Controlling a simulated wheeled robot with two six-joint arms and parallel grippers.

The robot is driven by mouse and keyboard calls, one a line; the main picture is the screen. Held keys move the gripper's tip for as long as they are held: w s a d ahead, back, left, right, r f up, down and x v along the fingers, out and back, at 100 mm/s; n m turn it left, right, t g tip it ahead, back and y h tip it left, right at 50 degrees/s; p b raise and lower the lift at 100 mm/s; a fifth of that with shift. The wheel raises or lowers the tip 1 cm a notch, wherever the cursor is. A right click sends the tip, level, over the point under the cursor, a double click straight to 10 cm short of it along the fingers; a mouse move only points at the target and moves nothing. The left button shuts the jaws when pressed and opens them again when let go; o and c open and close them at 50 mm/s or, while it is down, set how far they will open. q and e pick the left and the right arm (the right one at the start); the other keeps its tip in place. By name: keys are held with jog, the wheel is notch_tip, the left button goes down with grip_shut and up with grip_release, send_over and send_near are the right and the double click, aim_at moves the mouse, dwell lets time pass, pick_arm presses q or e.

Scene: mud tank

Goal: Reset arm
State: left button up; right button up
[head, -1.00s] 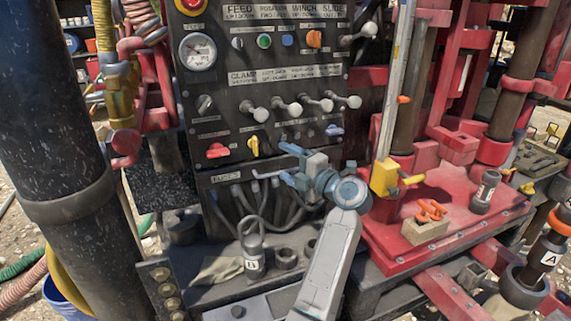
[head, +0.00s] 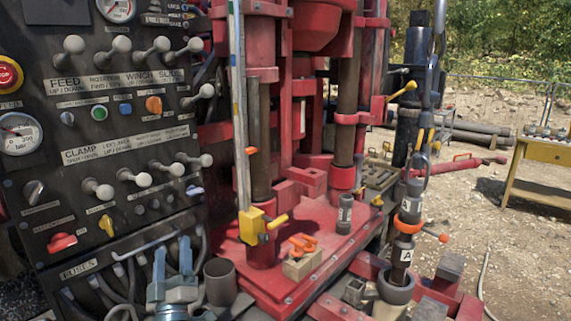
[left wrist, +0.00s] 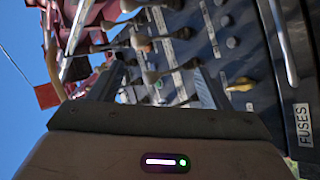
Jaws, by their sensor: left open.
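My left gripper (head: 172,252) is at the bottom left of the head view, in front of the grey hoses below the black control panel (head: 130,130). Its two fingers point up and stand apart, with nothing between them. In the left wrist view, my left gripper (left wrist: 160,70) shows both fingers spread, with the panel's knobs and levers beyond them. That view shows the panel turned on its side. I cannot tell the exact gap to the panel. My right gripper is not in view.
The red drill rig base (head: 300,270) stands right of the panel, with a yellow clamp (head: 252,226) and a small block with orange clips (head: 300,258). A pipe section marked A (head: 400,252) stands farther right. Gravel ground and a yellow table (head: 545,155) lie at the right.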

pick_arm(q)
jog(key=s+d+f+m+g+h, duration=0.3)
jog(key=s+f+m+g+h, duration=0.25)
jog(key=f, duration=0.45)
jog(key=s+d+f+m+g+h, duration=0.2)
jog(key=s+f+m+g+h, duration=0.25)
jog(key=s+f+m, duration=0.35)
jog(key=s+a+f+n+g+y, duration=0.1)
jog(key=s+a+f+g+y, duration=0.35)
jog(key=s, duration=0.65)
jog(key=s+a+f+g+y, duration=0.1)
jog(key=s+a+f+g, duration=0.2)
jog(key=s+f+g, duration=0.55)
jog(key=s+a+f+t, duration=0.1)
jog(key=a+f, duration=0.1)
jog(key=f, duration=1.3)
jog(key=s+a+f, duration=0.1)
jog(key=f, duration=1.3)
jog(key=s+a+f+g, duration=0.1)
jog(key=s+f, duration=1.6)
jog(key=f, duration=0.2)
jog(key=shift+s+n, duration=0.4)
jog(key=shift+n, duration=0.05)
